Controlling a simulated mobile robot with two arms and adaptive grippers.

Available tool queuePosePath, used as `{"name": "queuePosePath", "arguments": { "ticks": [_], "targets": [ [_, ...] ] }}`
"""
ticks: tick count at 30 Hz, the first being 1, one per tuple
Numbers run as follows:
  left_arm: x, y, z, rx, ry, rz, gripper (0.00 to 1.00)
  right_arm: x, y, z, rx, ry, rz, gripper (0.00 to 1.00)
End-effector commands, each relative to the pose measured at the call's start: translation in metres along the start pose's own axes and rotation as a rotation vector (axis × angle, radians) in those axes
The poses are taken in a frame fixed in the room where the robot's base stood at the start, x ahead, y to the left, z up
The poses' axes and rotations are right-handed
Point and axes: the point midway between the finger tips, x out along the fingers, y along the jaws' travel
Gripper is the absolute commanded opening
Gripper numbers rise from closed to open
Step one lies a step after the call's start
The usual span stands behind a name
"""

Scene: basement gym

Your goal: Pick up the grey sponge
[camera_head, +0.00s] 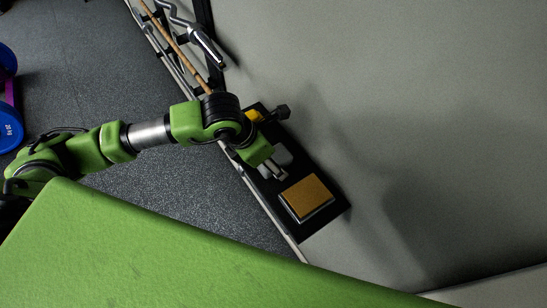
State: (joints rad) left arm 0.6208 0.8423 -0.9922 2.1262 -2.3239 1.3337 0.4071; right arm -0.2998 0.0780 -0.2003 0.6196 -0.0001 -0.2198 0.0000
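A grey block (281,153), which looks like the grey sponge, lies on a narrow black shelf (331,211) along the wall. It is partly hidden by my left gripper. My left gripper (276,174) is over the shelf at the near side of the grey block, pointing down. Its fingers are small and partly hidden, so I cannot tell whether they are open or touching the block. My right gripper is not in view.
A tan-topped flat block (307,197) lies on the shelf just below the gripper. A yellow item (254,115) and a dark knobbed object (282,112) are at the far end. A wooden stick (181,47) and metal bar (205,44) stand beyond. Blue weights (9,128) are far left.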

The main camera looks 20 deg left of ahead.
Motion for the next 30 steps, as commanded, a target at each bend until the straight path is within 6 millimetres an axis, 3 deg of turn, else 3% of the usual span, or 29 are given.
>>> {"name": "queuePosePath", "arguments": {
  "ticks": [1,4,20,24,30],
  "targets": [
    [0.000,0.000,0.000,0.000,0.000,0.000,0.51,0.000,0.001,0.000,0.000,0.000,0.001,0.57],
    [0.000,0.000,0.000,0.000,0.000,0.000,0.26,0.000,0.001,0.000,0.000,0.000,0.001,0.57],
    [-0.008,0.001,0.005,-0.001,-0.004,0.002,0.26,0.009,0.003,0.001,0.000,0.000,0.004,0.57],
    [-0.024,0.001,0.012,0.002,-0.008,0.003,0.26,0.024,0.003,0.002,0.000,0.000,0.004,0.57],
    [-0.083,0.015,-0.006,0.001,-0.006,0.011,0.26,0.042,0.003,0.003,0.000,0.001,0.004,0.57]
  ]
}}
